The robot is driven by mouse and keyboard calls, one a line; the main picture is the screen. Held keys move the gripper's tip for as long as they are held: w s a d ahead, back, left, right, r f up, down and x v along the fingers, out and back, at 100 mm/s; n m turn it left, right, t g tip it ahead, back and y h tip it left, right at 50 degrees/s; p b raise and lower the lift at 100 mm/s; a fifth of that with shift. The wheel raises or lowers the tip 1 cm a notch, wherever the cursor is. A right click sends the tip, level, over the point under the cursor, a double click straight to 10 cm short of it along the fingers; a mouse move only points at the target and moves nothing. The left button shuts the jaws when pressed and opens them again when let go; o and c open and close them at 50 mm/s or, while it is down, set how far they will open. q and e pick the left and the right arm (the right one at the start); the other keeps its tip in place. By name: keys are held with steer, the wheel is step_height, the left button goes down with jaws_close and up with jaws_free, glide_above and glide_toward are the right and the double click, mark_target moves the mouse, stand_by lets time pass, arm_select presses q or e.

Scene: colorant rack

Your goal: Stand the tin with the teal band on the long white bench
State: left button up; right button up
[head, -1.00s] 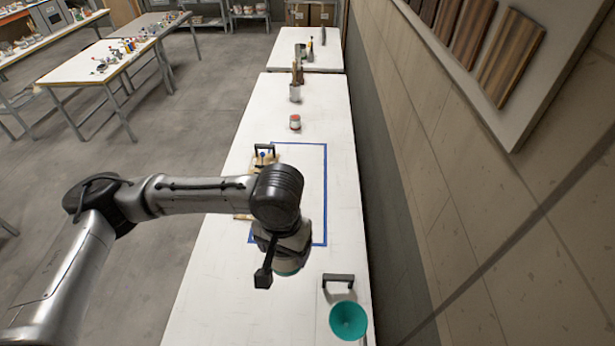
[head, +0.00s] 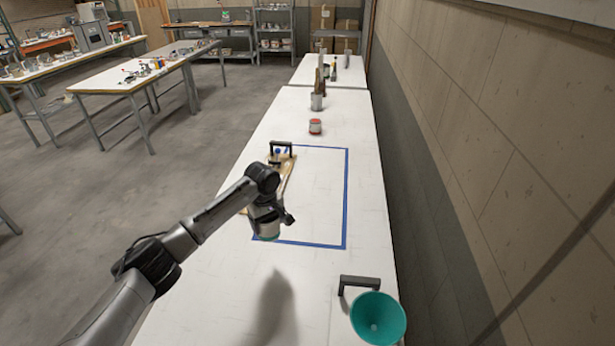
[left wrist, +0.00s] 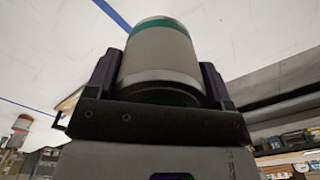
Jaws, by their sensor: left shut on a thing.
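My left gripper (head: 266,218) hangs over the near-left part of the long white bench (head: 300,125). It is shut on a pale grey tin with a teal band (left wrist: 160,60). In the left wrist view the tin sits between the two dark fingers, with the band towards its far end. In the head view only the tin's lower part and a little teal (head: 268,237) show below the gripper. A shadow on the bench lies apart from the tin, so the tin looks held above the surface. My right gripper is not in view.
A blue tape outline (head: 346,200) marks the bench, with a wooden board (head: 284,178) at its left edge. A teal funnel-like bowl (head: 378,318) and a black handle (head: 358,282) are at the near right. The outline's middle is clear.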

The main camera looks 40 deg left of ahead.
arm_select(q)
steer(key=shift+n, duration=0.4)
steer(key=a+f, duration=0.1)
steer(key=a+f+b, duration=0.1)
steer(key=f, duration=0.1)
steer(key=shift+s+a+f, duration=0.1)
steer(key=shift+s+f, duration=0.05)
steer(key=shift+s, duration=0.2)
steer(key=s+a+f, duration=0.2)
steer(key=s, duration=0.1)
steer(key=s+a+f, duration=0.2)
steer(key=s, duration=0.1)
steer(key=s+a+f, duration=0.2)
steer(key=s, duration=0.1)
steer(key=shift+s+a+f, duration=0.15)
steer(key=shift+a+f, duration=0.25)
steer(key=shift+f+b, duration=0.45)
steer(key=shift+f, duration=1.6)
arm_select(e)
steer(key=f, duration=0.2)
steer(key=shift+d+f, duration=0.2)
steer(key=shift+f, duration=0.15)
arm_select(q)
steer(key=shift+f, duration=0.1)
steer(key=o, duration=1)
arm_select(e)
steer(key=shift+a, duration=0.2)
